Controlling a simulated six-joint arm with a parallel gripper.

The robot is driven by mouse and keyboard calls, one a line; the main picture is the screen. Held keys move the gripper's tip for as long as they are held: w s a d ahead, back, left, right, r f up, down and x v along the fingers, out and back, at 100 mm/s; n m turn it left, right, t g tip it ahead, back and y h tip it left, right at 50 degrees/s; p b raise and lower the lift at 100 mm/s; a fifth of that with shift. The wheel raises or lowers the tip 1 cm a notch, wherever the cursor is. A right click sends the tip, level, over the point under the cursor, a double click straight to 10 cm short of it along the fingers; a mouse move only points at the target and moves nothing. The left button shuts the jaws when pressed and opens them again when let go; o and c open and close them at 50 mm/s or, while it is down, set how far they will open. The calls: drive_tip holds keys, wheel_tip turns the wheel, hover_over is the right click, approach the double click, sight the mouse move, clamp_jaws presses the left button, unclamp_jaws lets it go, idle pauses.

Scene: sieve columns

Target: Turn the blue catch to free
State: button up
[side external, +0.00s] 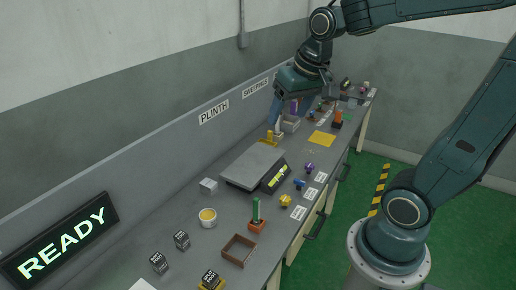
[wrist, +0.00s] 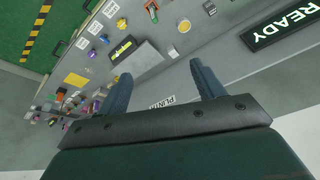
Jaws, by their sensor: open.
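The blue catch (side external: 299,184) sits near the front edge of the bench, between a purple catch (side external: 309,168) and a yellow one (side external: 285,201), with a white label (side external: 311,193) beside it. Its label is too small to read. The blue catch also shows small in the wrist view (wrist: 93,53). My gripper (side external: 277,122) is high over the back of the bench, well away from the catch. In the wrist view its two fingers (wrist: 160,71) are wide apart with nothing between them.
A grey plate with a yellow-lit display (side external: 253,165) stands left of the catches. A yellow mat (side external: 321,139) lies beyond. A wall sign (side external: 62,240) reads READY.

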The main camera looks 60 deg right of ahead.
drive_tip(key=w+d+f+m+g, duration=0.1)
drive_tip(key=w+d+f+m, duration=0.4)
drive_tip(key=d, duration=0.3)
drive_tip(key=m+g, duration=0.3)
drive_tip(key=m, duration=0.5)
hover_over(300, 181)
wheel_tip(300, 181, down, 25)
drive_tip(key=shift+w+y, duration=0.1)
drive_tip(key=shift+y, duration=0.3)
drive_tip(key=shift+f, duration=6.85)
drive_tip(key=shift+c, duration=0.2)
drive_tip(key=c, duration=0.9)
